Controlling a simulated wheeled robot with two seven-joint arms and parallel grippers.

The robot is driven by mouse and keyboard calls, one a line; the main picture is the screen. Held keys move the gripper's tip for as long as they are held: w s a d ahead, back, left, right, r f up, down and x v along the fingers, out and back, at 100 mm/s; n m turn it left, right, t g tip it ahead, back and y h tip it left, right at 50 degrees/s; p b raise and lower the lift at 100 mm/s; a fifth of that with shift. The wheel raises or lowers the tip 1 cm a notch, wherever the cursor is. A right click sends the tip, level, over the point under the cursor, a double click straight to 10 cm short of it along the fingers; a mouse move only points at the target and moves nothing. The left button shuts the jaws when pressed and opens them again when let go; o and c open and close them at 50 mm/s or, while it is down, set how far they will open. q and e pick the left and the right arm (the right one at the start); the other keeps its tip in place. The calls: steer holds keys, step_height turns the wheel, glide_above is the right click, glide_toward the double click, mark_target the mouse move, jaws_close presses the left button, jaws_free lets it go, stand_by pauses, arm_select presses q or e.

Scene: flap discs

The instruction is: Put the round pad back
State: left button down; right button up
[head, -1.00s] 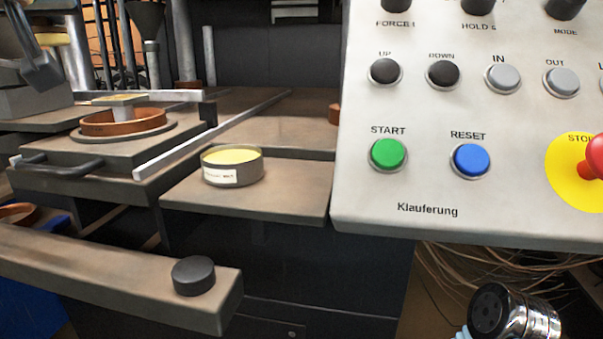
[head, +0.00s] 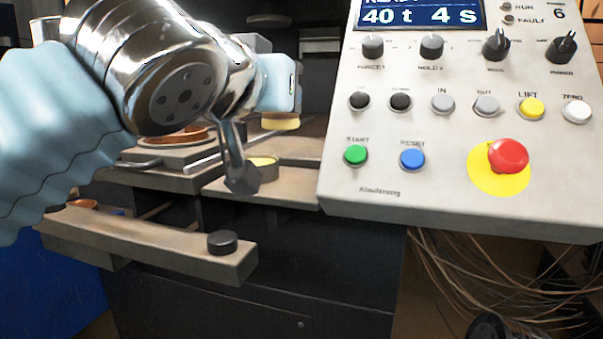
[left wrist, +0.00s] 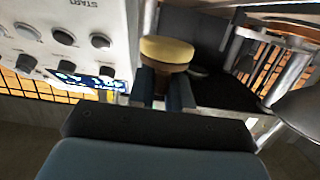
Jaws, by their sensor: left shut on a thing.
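The round pad (head: 281,123), a yellow disc, hangs under my left gripper (head: 280,112) in the head view, just above and to the right of the tin in the picture. The left wrist view shows the pad (left wrist: 167,53) beyond the dark fingers of my left gripper (left wrist: 167,85), which are shut on its brownish stem. The open tin (head: 264,164), with yellow inside, stands on a small shelf (head: 290,187). My left wrist and a dark bracket partly cover the tin and hide most of the fingers.
The sloped control panel (head: 350,182) with buttons and a red stop knob (head: 508,156) stands close on the right. An orange-brown ring (head: 186,138) lies on the machine behind my arm. A beam with a black knob (head: 222,242) juts out in front.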

arm_select(q)
steer(key=w+f, duration=0.2)
steer(key=w, duration=0.1)
steer(key=w+d+f, duration=0.1)
steer(key=w+f, duration=0.1)
steer(key=w, duration=0.1)
steer(key=w+d+f, duration=0.1)
steer(key=w+f, duration=0.1)
steer(key=w, duration=0.1)
steer(key=shift+d+f, duration=0.15)
steer(key=shift+f, duration=0.15)
steer(key=f+b, duration=0.1)
steer(key=w+f+b, duration=0.1)
steer(key=f, duration=0.1)
steer(key=f+b, duration=0.1)
steer(key=shift+w+d+f, duration=0.25)
steer(key=shift+w+f, duration=0.05)
steer(key=shift+f, duration=0.3)
steer(key=shift+r, duration=0.15)
steer(key=c, duration=1)
jaws_free()
steer(key=shift+c, duration=0.2)
